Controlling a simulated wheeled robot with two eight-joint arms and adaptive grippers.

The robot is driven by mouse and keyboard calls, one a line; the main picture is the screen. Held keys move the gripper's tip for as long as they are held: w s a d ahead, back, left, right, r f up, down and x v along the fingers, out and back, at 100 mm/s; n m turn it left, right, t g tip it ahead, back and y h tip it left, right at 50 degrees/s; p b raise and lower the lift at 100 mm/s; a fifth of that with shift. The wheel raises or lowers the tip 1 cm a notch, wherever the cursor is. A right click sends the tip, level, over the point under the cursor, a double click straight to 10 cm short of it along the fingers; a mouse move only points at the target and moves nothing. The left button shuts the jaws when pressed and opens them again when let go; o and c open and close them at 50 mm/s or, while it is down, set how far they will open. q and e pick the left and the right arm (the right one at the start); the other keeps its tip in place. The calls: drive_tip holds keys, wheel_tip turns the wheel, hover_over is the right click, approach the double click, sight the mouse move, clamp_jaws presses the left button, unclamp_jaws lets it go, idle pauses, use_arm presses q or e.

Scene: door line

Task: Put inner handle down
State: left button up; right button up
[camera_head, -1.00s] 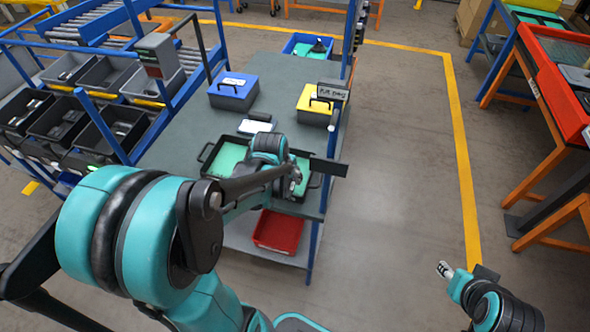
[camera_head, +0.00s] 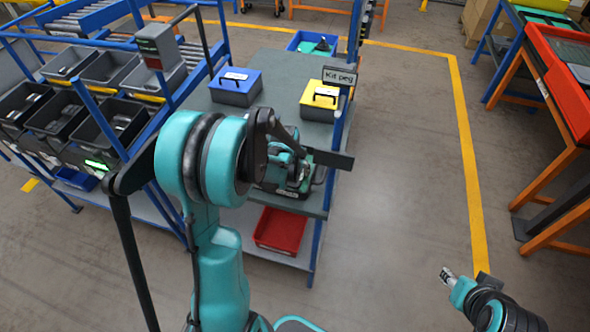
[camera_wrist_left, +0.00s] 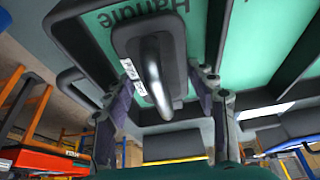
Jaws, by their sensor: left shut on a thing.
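The inner handle (camera_wrist_left: 155,72) is a dark plate with a grey bent bar, seen in the left wrist view. My left gripper (camera_wrist_left: 164,88) is shut on it, one finger on each side. The plate is over the green insert of a black tray (camera_wrist_left: 72,45), beside the printed word "Handle". I cannot tell whether it touches the insert. In the head view my left gripper (camera_head: 290,172) is over the tray at the table's near end, and my arm hides most of the tray and handle. My right gripper (camera_head: 447,275) is over bare floor at the lower right, its jaws too small to read.
On the table (camera_head: 290,75) stand a blue box (camera_head: 236,88) and a yellow box (camera_head: 320,100). A "Kit peg" sign (camera_head: 340,75) hangs by a blue post. A red bin (camera_head: 281,230) is on the lower shelf. Dark bins (camera_head: 110,125) fill the left rack.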

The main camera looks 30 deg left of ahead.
use_arm(q)
drive_tip(key=shift+f, duration=0.1)
drive_tip(key=o, duration=0.9)
drive_tip(key=shift+s+r, duration=0.1)
drive_tip(key=shift+r, duration=0.3)
drive_tip(key=p+v, duration=0.4)
drive_tip(key=v, duration=0.7)
drive_tip(key=shift+s+d+r, duration=0.1)
drive_tip(key=shift+s+r, duration=0.15)
drive_tip(key=shift+f, duration=0.1)
